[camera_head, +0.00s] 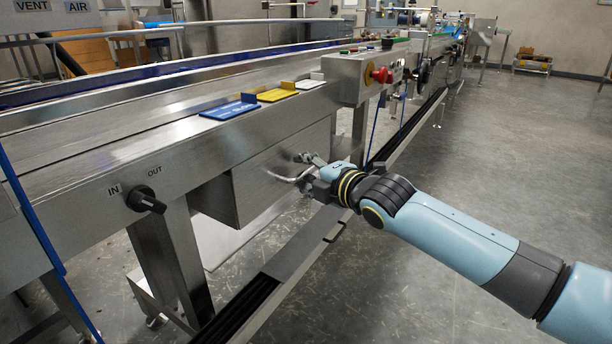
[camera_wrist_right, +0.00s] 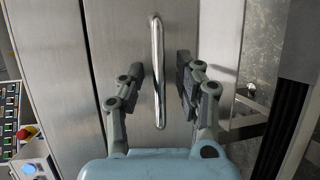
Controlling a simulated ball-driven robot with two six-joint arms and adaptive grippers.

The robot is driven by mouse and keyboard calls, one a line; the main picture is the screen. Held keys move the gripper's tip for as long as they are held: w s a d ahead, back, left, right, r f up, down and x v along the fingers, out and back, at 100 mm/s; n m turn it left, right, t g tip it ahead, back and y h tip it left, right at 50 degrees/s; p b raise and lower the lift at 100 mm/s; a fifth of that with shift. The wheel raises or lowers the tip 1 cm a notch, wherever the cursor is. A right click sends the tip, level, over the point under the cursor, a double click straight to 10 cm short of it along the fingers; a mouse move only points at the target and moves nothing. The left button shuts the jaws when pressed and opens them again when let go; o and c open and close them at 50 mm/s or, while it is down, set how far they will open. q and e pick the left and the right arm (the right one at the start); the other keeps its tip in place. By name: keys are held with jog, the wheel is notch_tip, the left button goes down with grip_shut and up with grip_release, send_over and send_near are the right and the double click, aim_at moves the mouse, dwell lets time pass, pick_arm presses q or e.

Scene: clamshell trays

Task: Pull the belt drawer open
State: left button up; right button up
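The belt drawer (camera_head: 262,185) is a plain steel box front under the conveyor; its front also shows in the right wrist view (camera_wrist_right: 130,40). I see no clear gap showing it pulled out. Its handle (camera_head: 292,178) is a shiny bar, seen upright in the right wrist view (camera_wrist_right: 158,70). My right gripper (camera_head: 309,168) is at the handle. In the right wrist view its fingers (camera_wrist_right: 156,82) are spread apart, one on each side of the bar, with space between them and it. Whether the fingertips reach past the bar is hard to tell. My left gripper is not in view.
An IN/OUT knob (camera_head: 146,200) sits left of the drawer. Blue, yellow and white tabs (camera_head: 276,95) lie on the conveyor edge above. A control box with a red button (camera_head: 381,75) juts out at the right. A low rail (camera_head: 300,245) runs below; open floor lies right.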

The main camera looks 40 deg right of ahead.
grip_shut()
dwell(0.4)
